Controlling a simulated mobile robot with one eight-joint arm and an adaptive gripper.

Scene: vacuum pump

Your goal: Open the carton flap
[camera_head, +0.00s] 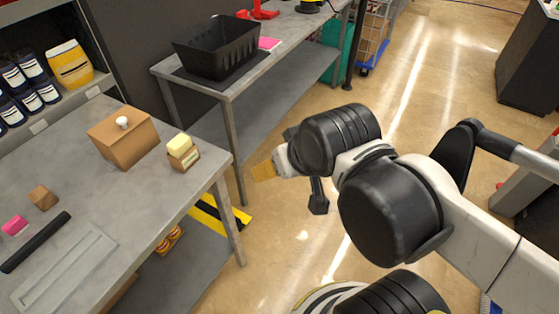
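A brown carton (122,142) stands on the grey table at the left, with a small white knob (122,122) on its top. Its top looks closed; I cannot make out a separate flap edge. My gripper (265,170) is at the end of my arm, to the right of the carton and beyond the table's right edge, apart from it.
A small box with a pale yellow top (182,150) stands just right of the carton, between it and my gripper. A small brown block (43,197), a pink block (14,225) and a black bar (35,242) lie nearer. A black basket (217,47) stands on the back table.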

